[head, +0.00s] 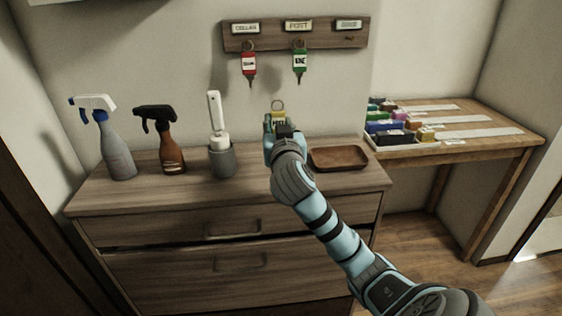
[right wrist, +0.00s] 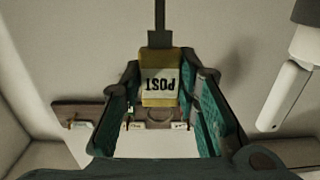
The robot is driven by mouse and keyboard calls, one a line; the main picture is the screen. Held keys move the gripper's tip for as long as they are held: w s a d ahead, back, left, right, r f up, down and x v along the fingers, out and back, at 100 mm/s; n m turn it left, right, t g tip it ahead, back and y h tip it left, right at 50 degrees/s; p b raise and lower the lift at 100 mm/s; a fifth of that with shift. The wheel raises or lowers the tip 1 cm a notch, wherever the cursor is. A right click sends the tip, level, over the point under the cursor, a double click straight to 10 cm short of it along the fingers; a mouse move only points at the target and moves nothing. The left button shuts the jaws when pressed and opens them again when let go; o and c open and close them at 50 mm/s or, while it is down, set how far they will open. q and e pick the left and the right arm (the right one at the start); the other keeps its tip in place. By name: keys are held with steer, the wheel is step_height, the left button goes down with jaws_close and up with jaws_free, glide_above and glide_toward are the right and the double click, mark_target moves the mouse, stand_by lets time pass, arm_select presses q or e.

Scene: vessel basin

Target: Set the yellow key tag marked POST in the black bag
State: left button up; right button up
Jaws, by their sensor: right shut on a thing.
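The yellow key tag (head: 279,117) is held at the tip of my right gripper (head: 280,128), above the back of the dresser top. Its ring points up. In the right wrist view, the tag (right wrist: 160,77) sits between both fingers of my right gripper (right wrist: 163,97), and its white label reads POST upside down. The dark key shaft sticks out beyond the tag. I cannot make out a black bag in either view. My left gripper is not in view.
A key rack (head: 268,38) on the wall holds a red tag (head: 249,64) and a green tag (head: 299,61). Spray bottles (head: 117,150) (head: 172,155), a grey cup (head: 222,160) and a brown tray (head: 338,158) stand on the dresser (head: 110,196). A side table (head: 510,143) carries several small coloured things.

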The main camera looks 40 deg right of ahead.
steer(key=f, duration=0.2)
steer(key=f+b, duration=0.1)
steer(key=f, duration=0.1)
steer(key=a+f, duration=0.1)
steer(key=f, duration=0.1)
steer(key=shift+s+f+b, duration=0.15)
steer(key=shift+s+b, duration=0.2)
steer(key=shift+s, duration=0.05)
steer(key=shift+w+d, duration=0.15)
steer(key=shift+f, duration=0.25)
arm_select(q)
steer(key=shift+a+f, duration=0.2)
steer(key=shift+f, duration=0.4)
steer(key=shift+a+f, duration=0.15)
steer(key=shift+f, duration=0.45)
arm_select(e)
steer(key=o, duration=1.1)
steer(key=shift+r, duration=0.1)
steer(key=shift+c, duration=0.2)
